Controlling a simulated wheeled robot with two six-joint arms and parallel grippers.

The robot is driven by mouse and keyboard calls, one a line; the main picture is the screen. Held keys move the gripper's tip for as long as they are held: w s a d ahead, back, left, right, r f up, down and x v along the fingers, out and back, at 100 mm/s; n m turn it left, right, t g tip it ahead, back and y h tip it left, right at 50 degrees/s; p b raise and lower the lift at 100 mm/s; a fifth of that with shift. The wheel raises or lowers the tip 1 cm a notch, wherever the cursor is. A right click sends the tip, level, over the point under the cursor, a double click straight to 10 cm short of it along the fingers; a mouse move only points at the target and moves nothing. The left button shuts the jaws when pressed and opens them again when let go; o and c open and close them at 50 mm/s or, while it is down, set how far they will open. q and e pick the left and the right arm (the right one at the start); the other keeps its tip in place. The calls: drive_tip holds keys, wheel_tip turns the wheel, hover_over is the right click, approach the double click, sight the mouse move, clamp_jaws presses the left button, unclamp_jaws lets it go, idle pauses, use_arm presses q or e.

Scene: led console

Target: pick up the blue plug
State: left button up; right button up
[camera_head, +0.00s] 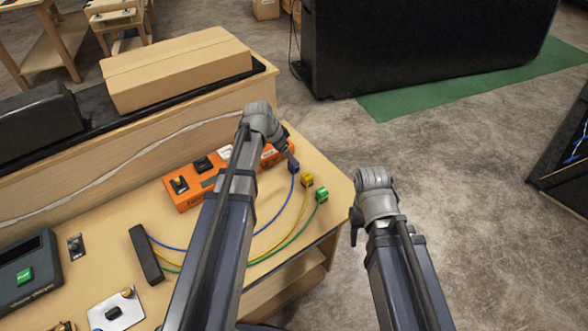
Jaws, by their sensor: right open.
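The blue plug (294,167) is a small dark blue block at the end of a blue cable, near the right end of the orange console (208,184). A yellow plug (307,180) and a green plug (321,194) lie beside it towards the table's right edge. My left arm reaches across the table, and its gripper (286,152) is at the blue plug, partly hidden behind the wrist. I cannot tell whether its jaws touch or hold the plug. My right gripper (355,226) is open and empty, off the table's right edge.
The cables run from a black bar (146,254) and pass behind my left arm. A dark box with a green button (25,276) and small switch plates (115,311) are at the left. A cardboard box (178,68) lies on the shelf behind. Open floor is at the right.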

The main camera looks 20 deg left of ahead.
use_arm(q)
drive_tip(key=b+x, duration=0.4)
drive_tip(key=x, duration=0.1)
drive_tip(key=shift+d+f+b, duration=0.1)
drive_tip(key=shift+d+b, duration=0.2)
drive_tip(key=shift+w, duration=0.1)
clamp_jaws()
idle(0.4)
